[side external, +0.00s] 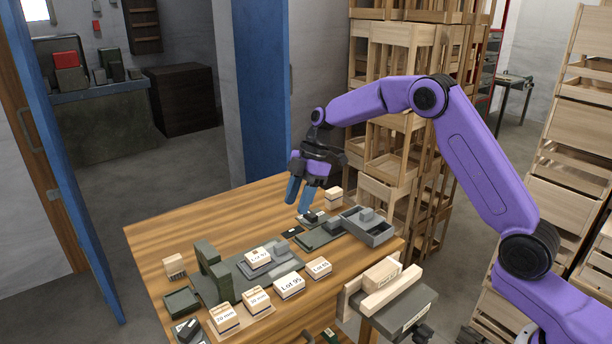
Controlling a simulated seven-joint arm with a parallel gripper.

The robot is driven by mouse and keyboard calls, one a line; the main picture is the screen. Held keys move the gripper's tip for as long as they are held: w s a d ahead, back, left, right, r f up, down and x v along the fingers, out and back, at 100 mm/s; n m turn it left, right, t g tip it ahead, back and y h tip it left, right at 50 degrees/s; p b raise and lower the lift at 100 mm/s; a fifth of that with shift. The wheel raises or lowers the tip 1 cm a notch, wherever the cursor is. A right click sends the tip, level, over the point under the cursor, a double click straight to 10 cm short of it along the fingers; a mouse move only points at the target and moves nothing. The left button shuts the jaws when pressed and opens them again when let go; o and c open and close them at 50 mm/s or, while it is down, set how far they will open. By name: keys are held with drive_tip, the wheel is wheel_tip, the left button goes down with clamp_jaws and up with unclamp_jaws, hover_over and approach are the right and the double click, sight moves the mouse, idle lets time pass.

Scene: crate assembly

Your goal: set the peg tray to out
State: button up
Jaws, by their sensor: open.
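A grey open tray (381,238), probably the peg tray, sits at the right edge of the wooden table. It has low walls and a grey block at its back wall. I cannot make out pegs in it or read an in or out mark. My gripper (298,204) has two blue fingers pointing down, apart and empty. It appears above the table, left of the tray in the picture and clear of it. A dark green flat plate (312,240) with a raised block lies just left of the tray.
The wooden table (160,236) carries a grey-green fixture (222,284) with uprights, and several labelled pale blocks (289,287) along its front. A small dark tray (182,301) lies front left. A vise (404,312) holding wood stands at the right. The table's back left is clear.

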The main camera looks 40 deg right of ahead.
drive_tip(key=v, duration=0.6)
drive_tip(key=shift+r, duration=0.1)
drive_tip(key=s+a+r+m+g+h, duration=0.1)
drive_tip(key=s+a, duration=0.2)
drive_tip(key=s, duration=0.8)
drive_tip(key=s+a+r+m+h, duration=0.15)
drive_tip(key=s+a, duration=0.25)
drive_tip(key=s, duration=0.7)
drive_tip(key=s+d+f+m, duration=0.1)
drive_tip(key=s+d, duration=0.2)
drive_tip(key=s, duration=0.4)
drive_tip(key=s+d+f+m+h, duration=0.1)
drive_tip(key=s+d+f, duration=0.1)
drive_tip(key=s, duration=0.4)
drive_tip(key=s+d+f+m+t, duration=0.1)
drive_tip(key=s+d, duration=0.3)
drive_tip(key=s, duration=0.3)
drive_tip(key=shift+s+f, duration=0.3)
drive_tip(key=shift+s, duration=0.05)
